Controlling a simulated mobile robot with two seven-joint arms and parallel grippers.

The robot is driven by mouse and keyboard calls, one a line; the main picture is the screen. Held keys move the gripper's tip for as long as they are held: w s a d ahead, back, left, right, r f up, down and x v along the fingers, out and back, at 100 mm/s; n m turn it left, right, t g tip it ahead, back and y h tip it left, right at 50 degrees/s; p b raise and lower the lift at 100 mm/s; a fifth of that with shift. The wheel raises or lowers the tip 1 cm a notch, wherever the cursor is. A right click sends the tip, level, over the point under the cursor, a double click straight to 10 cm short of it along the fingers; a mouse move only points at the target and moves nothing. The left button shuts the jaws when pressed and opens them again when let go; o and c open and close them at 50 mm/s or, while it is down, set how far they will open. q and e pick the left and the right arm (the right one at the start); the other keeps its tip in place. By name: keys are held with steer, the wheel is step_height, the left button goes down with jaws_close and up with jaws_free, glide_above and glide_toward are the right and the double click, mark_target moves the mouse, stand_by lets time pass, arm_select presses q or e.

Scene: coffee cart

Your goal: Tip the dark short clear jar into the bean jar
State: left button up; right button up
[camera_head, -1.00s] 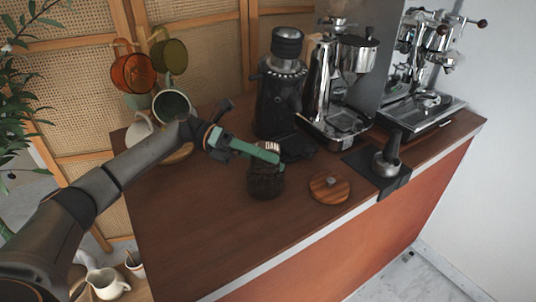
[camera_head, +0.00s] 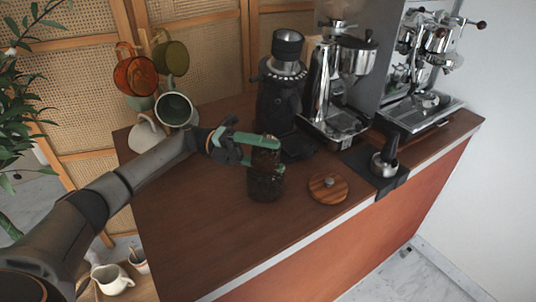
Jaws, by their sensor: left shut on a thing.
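The bean jar (camera_head: 265,185) is a clear jar with dark contents, standing on the brown counter in front of the black grinder. My left gripper (camera_head: 268,163), with green fingers, is shut on the dark short clear jar (camera_head: 265,157). It holds that jar directly above the bean jar's mouth, and the two overlap in the picture. The short jar looks turned over, but its rim is hidden and I cannot tell whether anything is pouring or whether the jars touch. My right gripper is not in view.
A round wooden lid (camera_head: 328,188) lies right of the bean jar. The black grinder (camera_head: 280,100) stands close behind. A tamper (camera_head: 385,162) sits on a black mat at the right. Mugs (camera_head: 174,108) hang at the back left. The counter's front left is clear.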

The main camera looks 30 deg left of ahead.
arm_select(q)
steer(key=shift+w+a+r+n+t+h+p, duration=0.15)
steer(key=shift+r+n+t+h+p, duration=0.1)
steer(key=shift+n, duration=0.5)
steer(key=shift+w+r+n+t+h+p, duration=0.2)
steer(key=shift+r+n+h, duration=0.1)
steer(key=shift+n, duration=0.4)
steer(key=shift+w+a+r+n+t+h+p, duration=0.15)
steer(key=shift+r+n+t+h+p, duration=0.1)
steer(key=shift+n, duration=0.5)
stand_by(0.4)
